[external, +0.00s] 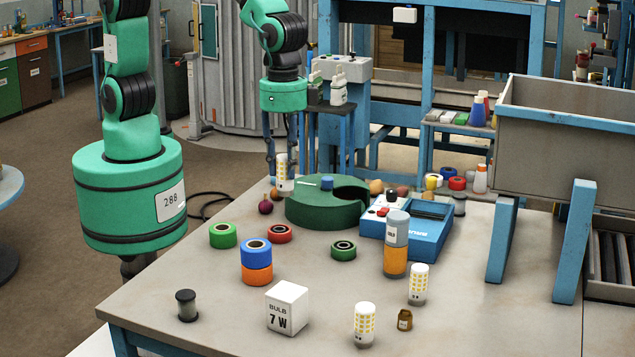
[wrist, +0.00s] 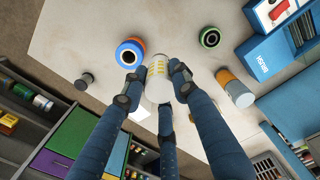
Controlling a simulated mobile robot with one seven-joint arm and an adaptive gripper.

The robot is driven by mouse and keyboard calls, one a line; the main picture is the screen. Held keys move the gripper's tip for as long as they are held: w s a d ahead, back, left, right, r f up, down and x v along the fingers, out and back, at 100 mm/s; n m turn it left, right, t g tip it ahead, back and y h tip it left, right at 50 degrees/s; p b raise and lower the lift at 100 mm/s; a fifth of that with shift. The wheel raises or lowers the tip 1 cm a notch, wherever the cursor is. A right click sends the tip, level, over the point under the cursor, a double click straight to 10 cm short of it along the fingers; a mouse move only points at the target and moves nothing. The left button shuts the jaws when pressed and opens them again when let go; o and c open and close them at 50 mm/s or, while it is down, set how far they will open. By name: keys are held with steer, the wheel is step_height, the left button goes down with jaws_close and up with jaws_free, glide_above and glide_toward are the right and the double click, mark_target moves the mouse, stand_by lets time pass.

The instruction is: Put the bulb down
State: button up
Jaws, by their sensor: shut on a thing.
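My gripper (external: 279,160) is shut on a bulb (external: 284,176), white with yellow patches. It holds the bulb upright at the table's far left edge, left of the green round block; I cannot tell how high above the table it is. In the wrist view the fingers of my gripper (wrist: 155,82) close around the bulb (wrist: 157,68), whose far end is hidden. Two similar bulbs stand on the table, one at the front (external: 365,325) and one to its right (external: 418,285). A white box marked "BULB 7 W" (external: 287,310) stands at the front.
The green round block (external: 318,213) and a blue device (external: 425,240) fill the back. A blue-and-orange tape stack (external: 257,262), green roll (external: 223,235), grey-and-orange cylinder (external: 396,245), dark spool (external: 187,306) and brown bottle (external: 404,320) stand around. The table's right front is clear.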

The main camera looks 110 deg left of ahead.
steer(key=s+d+n+p, duration=0.2)
steer(key=s+d+p, duration=0.2)
steer(key=d+p, duration=0.65)
steer(key=shift+n, duration=0.3)
steer(key=d+f+b, duration=0.2)
steer(key=f, duration=0.1)
steer(key=d+f, duration=0.1)
steer(key=f, duration=0.1)
steer(key=shift+s+b, duration=0.1)
steer(key=shift+b, duration=0.3)
steer(key=p, duration=0.2)
glide_above(287, 291)
steer(key=shift+f, duration=0.8)
steer(key=shift+f+p, duration=0.4)
steer(key=shift+f, duration=1.35)
steer(key=shift+f, duration=0.15)
